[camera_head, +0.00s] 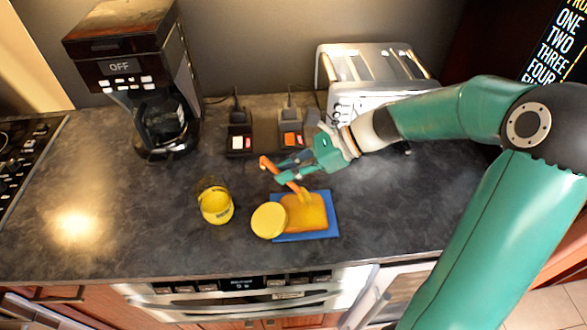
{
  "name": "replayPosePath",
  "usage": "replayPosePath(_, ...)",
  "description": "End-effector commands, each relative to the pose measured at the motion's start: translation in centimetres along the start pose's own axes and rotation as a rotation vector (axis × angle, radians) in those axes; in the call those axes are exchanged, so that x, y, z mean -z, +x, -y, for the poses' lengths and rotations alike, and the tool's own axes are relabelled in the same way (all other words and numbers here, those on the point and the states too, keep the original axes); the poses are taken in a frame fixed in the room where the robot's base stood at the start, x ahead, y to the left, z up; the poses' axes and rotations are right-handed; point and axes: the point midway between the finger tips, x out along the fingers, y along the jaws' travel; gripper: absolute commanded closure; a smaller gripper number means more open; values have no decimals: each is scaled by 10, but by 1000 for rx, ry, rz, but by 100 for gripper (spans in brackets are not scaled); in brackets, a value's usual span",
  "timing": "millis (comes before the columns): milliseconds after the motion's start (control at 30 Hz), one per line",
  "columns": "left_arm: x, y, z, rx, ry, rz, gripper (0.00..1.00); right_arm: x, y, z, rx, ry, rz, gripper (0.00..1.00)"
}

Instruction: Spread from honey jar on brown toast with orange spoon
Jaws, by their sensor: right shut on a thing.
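The brown toast (312,214) lies on a blue board (333,222) near the counter's front edge, with a yellow layer on its top. The honey jar (215,204), clear with yellow contents, stands upright to the left. My right gripper (284,173) is above the back of the toast, shut on the orange spoon (267,164). The spoon slants down to the right, its lower end at the toast's back part; I cannot tell if it touches. A round yellow disc (268,220), perhaps a lid, overlaps the toast's left side in view. My left gripper is not in view.
A black coffee maker (128,62) stands at the back left and a silver toaster (365,72) at the back right. Two small dark devices (240,136) with switches sit between them. The dark counter (130,215) is clear left of the jar.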

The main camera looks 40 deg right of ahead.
Motion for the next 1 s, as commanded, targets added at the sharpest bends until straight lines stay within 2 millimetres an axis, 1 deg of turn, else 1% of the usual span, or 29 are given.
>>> replayPosePath(200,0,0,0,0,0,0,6,-4,9,-1,-2,2,1,100)
replayPosePath(667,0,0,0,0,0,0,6,-6,12,-1,-5,3,1,100)
replayPosePath(1000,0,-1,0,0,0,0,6,-15,24,-2,-5,3,1,100)
